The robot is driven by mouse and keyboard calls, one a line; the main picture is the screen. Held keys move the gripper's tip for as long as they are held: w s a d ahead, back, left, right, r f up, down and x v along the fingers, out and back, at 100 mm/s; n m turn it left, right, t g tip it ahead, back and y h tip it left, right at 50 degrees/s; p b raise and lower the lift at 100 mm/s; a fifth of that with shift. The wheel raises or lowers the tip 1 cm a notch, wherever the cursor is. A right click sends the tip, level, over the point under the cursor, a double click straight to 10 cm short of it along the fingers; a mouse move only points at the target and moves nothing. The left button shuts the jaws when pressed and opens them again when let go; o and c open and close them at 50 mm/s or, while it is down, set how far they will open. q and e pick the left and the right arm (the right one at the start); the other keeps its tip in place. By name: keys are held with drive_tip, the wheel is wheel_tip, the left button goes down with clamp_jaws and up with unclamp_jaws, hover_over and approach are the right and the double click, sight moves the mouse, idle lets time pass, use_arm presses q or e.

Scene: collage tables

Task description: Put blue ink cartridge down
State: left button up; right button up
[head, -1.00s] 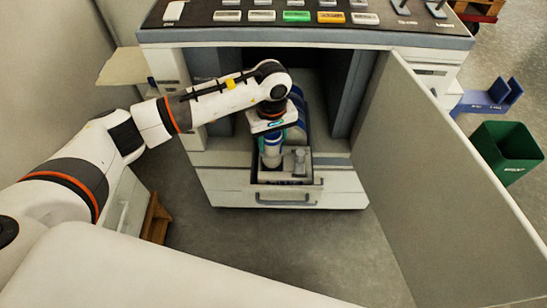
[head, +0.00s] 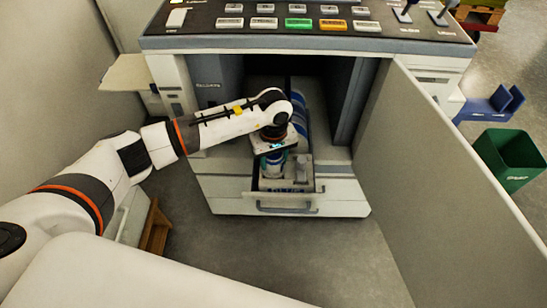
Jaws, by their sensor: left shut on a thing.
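The blue ink cartridge (head: 273,168) is a blue and white cylinder, upright, in or just above the pulled-out drawer (head: 286,210) at the front of the printer. My left gripper (head: 272,153) is over its top and shut on it, pointing down; the fingers are mostly hidden by the wrist. I cannot tell whether the cartridge's lower end touches the drawer floor. A grey peg-like part (head: 304,165) stands to its right in the drawer. My right gripper is not in view.
The printer (head: 336,180) stands open, with a large grey door (head: 440,170) swung out on the right. A blue and white striped cylinder (head: 300,105) is inside, behind my gripper. A green bin (head: 507,158) and a blue stand (head: 492,105) are beyond the door. The floor in front is clear.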

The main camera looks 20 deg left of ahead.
use_arm(q)
drive_tip(key=o, duration=1.1)
drive_tip(key=shift+c, duration=0.2)
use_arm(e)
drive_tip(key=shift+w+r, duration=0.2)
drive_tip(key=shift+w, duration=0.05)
use_arm(q)
drive_tip(key=shift+r, duration=0.1)
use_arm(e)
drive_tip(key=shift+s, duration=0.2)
use_arm(q)
drive_tip(key=shift+w+r, duration=0.1)
drive_tip(key=shift+r, duration=0.7)
wheel_tip(320, 180, up, 10)
drive_tip(key=shift+r+p, duration=0.25)
drive_tip(key=shift+p, duration=0.15)
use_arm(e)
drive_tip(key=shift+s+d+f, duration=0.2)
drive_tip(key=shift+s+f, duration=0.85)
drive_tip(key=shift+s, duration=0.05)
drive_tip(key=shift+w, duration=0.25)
